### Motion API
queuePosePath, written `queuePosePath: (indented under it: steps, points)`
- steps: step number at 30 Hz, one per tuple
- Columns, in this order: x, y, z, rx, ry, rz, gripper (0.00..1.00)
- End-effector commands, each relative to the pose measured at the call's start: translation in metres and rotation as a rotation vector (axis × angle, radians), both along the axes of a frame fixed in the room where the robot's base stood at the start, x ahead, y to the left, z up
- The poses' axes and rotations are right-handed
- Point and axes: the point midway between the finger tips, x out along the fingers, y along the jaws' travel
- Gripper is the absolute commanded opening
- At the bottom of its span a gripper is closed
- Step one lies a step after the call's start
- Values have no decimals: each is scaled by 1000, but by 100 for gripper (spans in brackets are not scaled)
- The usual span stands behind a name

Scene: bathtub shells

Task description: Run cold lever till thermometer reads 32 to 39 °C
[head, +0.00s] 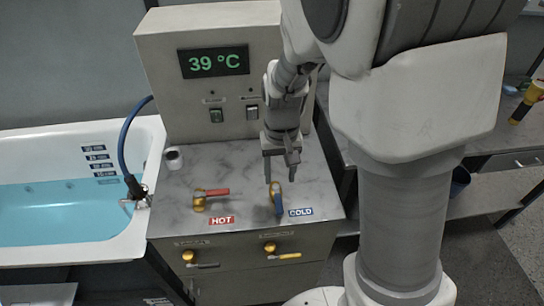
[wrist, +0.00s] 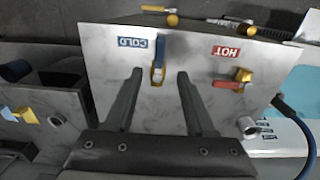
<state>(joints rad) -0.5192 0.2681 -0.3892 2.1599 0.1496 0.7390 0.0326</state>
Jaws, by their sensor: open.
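The thermometer display (head: 213,62) on the upright panel reads 39 °C in green digits. The blue cold lever (head: 278,204) on the marble counter points toward the front edge, beside the COLD label (head: 301,212). It also shows in the wrist view (wrist: 160,50), between my fingers in the picture. The red hot lever (head: 214,192) lies sideways, pointing right above the HOT label (head: 221,220); it shows in the wrist view too (wrist: 228,84). My gripper (head: 281,176) is open and empty, pointing down just behind and above the cold lever; I cannot tell whether it touches.
The bathtub (head: 75,245) at left holds blue water, with a dark blue hose (head: 124,145) at its rim.

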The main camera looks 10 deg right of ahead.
Motion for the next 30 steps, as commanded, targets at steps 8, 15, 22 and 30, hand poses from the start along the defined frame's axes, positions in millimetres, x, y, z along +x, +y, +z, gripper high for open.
queuePosePath:
  steps: [8, 15, 22, 30]
  points:
    - [-1, -1, -64, -2, 4, -2, 55]
    - [0, -1, -98, -1, 2, 0, 55]
    - [0, 0, -108, 0, 0, 1, 55]
    - [0, 0, -108, 0, 0, 1, 46]
